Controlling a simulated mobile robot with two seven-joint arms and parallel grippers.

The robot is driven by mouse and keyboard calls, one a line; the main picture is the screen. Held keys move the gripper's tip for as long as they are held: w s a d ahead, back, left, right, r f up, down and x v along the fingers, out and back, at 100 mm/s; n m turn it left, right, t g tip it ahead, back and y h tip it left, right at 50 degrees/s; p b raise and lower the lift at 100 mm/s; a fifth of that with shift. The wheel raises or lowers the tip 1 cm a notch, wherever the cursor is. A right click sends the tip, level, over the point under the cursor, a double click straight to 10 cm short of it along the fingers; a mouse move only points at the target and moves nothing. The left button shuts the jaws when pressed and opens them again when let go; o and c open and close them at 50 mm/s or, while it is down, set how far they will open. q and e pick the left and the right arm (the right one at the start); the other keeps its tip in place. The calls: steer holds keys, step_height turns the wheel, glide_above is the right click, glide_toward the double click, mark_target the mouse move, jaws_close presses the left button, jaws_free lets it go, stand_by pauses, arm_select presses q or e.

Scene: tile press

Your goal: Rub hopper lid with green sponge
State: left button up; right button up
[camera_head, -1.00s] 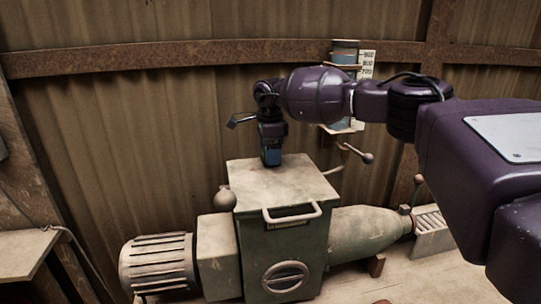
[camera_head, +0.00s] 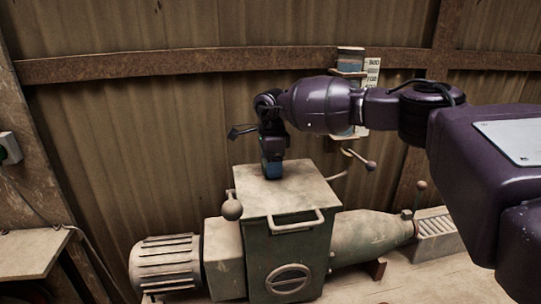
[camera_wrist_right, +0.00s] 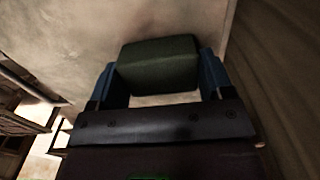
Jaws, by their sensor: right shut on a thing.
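The hopper lid (camera_head: 288,192) is a pale, stained flat plate with a bar handle (camera_head: 291,222) on its front edge, on top of the green machine box. My right gripper (camera_head: 272,172) points down at the back left part of the lid. In the right wrist view, its blue fingers (camera_wrist_right: 160,78) are shut on the dark green sponge (camera_wrist_right: 158,64). The sponge is close over the pale lid surface (camera_wrist_right: 75,45); whether it touches cannot be told for sure. In the head view the sponge is hidden by the fingers. My left gripper is not in view.
A ribbed motor (camera_head: 166,262) stands left of the box and a tapered barrel (camera_head: 370,233) right of it. A ball-ended lever (camera_head: 232,209) stands at the lid's left edge, another (camera_head: 369,165) behind right. A wooden shelf (camera_head: 30,252) is at far left. Corrugated wall behind.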

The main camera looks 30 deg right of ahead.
mark_target(267, 182)
steer(key=shift+s+a+f+p, duration=0.15)
steer(key=shift+s+p, duration=0.2)
steer(key=shift+s, duration=0.3)
steer(key=shift+s+a+r+p, duration=0.1)
steer(key=shift+s+p, duration=0.2)
steer(key=shift+s, duration=0.3)
steer(key=shift+s+a+f, duration=0.15)
steer(key=shift+s, duration=0.3)
steer(key=shift+s+a+f, duration=0.1)
steer(key=shift+s+f, duration=0.05)
steer(key=shift+s, duration=0.25)
steer(key=shift+a, duration=0.8)
steer(key=shift+w+a, duration=0.1)
steer(key=shift+w, duration=0.2)
steer(key=shift+w+r+b, duration=0.15)
steer(key=shift+w+b, duration=0.15)
steer(key=shift+w, duration=0.75)
steer(key=shift+w+d+r, duration=0.1)
steer(key=shift+w+d, duration=0.4)
steer(key=shift+w, duration=0.25)
steer(key=shift+w+d+b, duration=0.25)
steer(key=shift+w+b, duration=0.35)
steer(key=shift+w, duration=0.2)
steer(key=shift+w+d+r+b, duration=0.15)
steer(key=shift+w+b, duration=0.15)
steer(key=shift+w, duration=0.2)
steer(key=shift+w+d+b, duration=0.1)
steer(key=shift+w+b, duration=0.2)
steer(key=shift+w, duration=0.2)
